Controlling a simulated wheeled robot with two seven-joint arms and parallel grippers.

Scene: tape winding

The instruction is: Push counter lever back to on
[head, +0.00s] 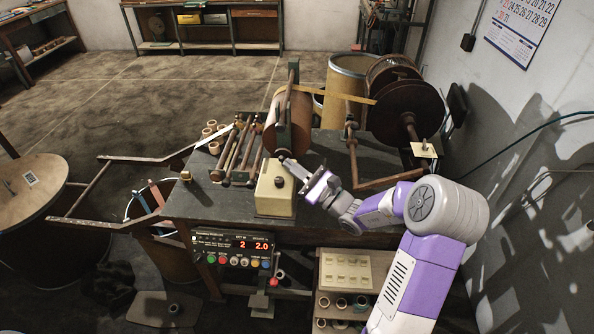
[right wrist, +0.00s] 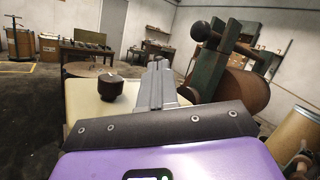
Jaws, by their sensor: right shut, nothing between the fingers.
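A cream box (head: 275,199) sits at the front edge of the dark bench, with a dark round knob (head: 279,182) on its top. In the right wrist view the same knob (right wrist: 110,88) is left of my fingers. A dark ball-ended lever (right wrist: 200,31) shows there at upper right, beside a green upright; I cannot tell whether it is the counter lever. The counter panel (head: 235,246) hangs below the bench front with lit red digits. My right gripper (head: 289,165) is shut and empty, above the box's right side; it also shows in the right wrist view (right wrist: 161,67). My left gripper is out of view.
A brown roll (head: 291,122) and a large dark reel (head: 407,112) stand behind, joined by a tan tape strip. Rods (head: 237,152) lie left of the box. A shelf unit with cores (head: 345,285) is below right. A wall (head: 520,90) bounds the right side.

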